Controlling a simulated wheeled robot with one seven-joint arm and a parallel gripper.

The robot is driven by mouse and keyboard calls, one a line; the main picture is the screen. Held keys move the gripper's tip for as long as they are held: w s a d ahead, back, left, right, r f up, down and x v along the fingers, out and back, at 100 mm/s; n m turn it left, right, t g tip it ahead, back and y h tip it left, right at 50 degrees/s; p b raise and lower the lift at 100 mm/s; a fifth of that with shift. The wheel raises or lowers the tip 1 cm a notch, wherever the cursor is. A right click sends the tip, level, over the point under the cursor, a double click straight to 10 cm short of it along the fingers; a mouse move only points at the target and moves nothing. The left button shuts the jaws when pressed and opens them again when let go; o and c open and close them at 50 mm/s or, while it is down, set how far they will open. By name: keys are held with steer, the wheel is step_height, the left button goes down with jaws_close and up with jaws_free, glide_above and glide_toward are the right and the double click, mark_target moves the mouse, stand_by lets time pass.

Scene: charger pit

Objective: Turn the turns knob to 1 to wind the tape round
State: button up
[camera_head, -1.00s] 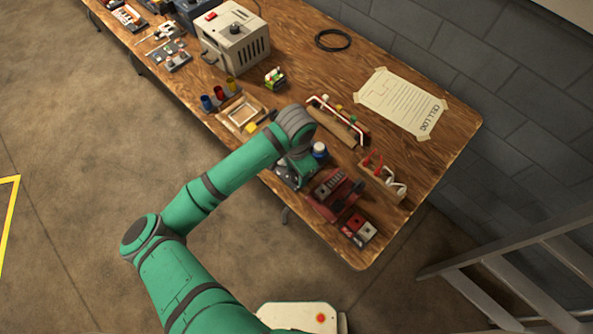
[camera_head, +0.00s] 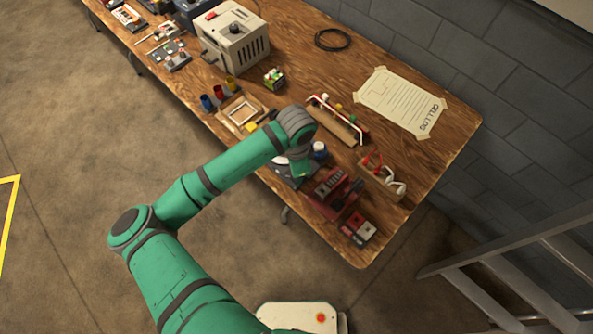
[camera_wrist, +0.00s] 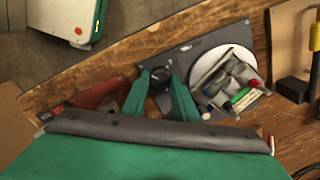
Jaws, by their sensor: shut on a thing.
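The turns knob (camera_wrist: 159,73) is a dark round knob on a dark grey plate (camera_wrist: 205,42), seen in the wrist view. My gripper (camera_wrist: 160,86) is shut on it, with one green finger on either side. The fingers and wrist hide part of the knob, and I cannot read its setting. Right of it on the plate is a white round disc (camera_wrist: 244,56) bearing a grey bundle of cells with coloured ends. In the head view my arm covers most of this device, and the green gripper (camera_head: 299,169) shows only partly.
A dark red device (camera_head: 334,192) stands close to the right of my gripper, with a red and grey block (camera_head: 357,229) beyond. A wooden holder (camera_head: 382,181) with red-handled tools and a wooden frame (camera_head: 241,113) are nearby. The table's front edge runs below my gripper.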

steer(key=m, duration=0.5)
steer(key=shift+s+a+m, duration=0.1)
steer(key=shift+s+m, duration=0.05)
steer(key=shift+m, duration=0.15)
steer(key=m, duration=1)
steer(key=shift+a+m, duration=0.1)
steer(key=shift+m, duration=0.3)
steer(key=m, duration=0.5)
steer(key=shift+m, duration=0.4)
steer(key=o, duration=1.1)
steer(key=shift+c, duration=0.2)
